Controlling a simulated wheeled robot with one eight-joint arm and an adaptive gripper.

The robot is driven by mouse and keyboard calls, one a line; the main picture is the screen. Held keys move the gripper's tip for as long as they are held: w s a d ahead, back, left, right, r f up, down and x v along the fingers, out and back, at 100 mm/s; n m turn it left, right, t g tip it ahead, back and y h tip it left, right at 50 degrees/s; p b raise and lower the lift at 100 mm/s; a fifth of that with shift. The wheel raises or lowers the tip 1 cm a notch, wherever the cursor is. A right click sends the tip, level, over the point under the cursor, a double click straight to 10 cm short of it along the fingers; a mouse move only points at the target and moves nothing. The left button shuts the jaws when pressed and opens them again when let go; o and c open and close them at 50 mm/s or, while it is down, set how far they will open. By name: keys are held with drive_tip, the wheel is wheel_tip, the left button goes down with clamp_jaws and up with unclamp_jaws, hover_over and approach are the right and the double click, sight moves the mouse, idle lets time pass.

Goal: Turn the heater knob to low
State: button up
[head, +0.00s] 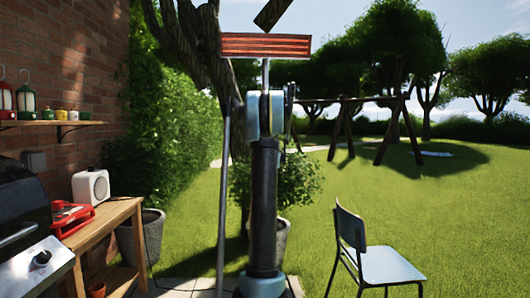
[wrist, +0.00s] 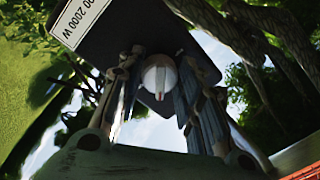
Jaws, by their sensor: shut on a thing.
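In the wrist view, a round white heater knob (wrist: 160,72) with a red pointer mark sits on a dark panel (wrist: 115,45). The mark points down in that picture. A white label (wrist: 82,22) on the panel reads "2000 W", with its beginning cut off. My gripper (wrist: 163,80) has one finger on each side of the knob and is shut on it. In the head view, a red slatted heater (head: 265,45) stands high behind my arm. The gripper and knob cannot be made out there.
A white metal chair (head: 390,265) stands on the grass to the right. At left are a grill (head: 25,225), a wooden table (head: 105,225) with a red case and white radio, and a wall shelf (head: 60,124). A potted bush (head: 290,190) is behind my arm.

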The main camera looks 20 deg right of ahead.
drive_tip(key=m, duration=0.6)
drive_tip(key=shift+s+d+h, duration=0.1)
drive_tip(key=shift+h, duration=0.2)
drive_tip(key=shift+m, duration=1.9)
drive_tip(key=o, duration=1.1)
drive_tip(key=shift+a, duration=0.2)
drive_tip(key=shift+c, duration=0.2)
drive_tip(key=v, duration=1.1)
drive_tip(key=shift+s+a, duration=0.2)
drive_tip(key=shift+s, duration=0.15)
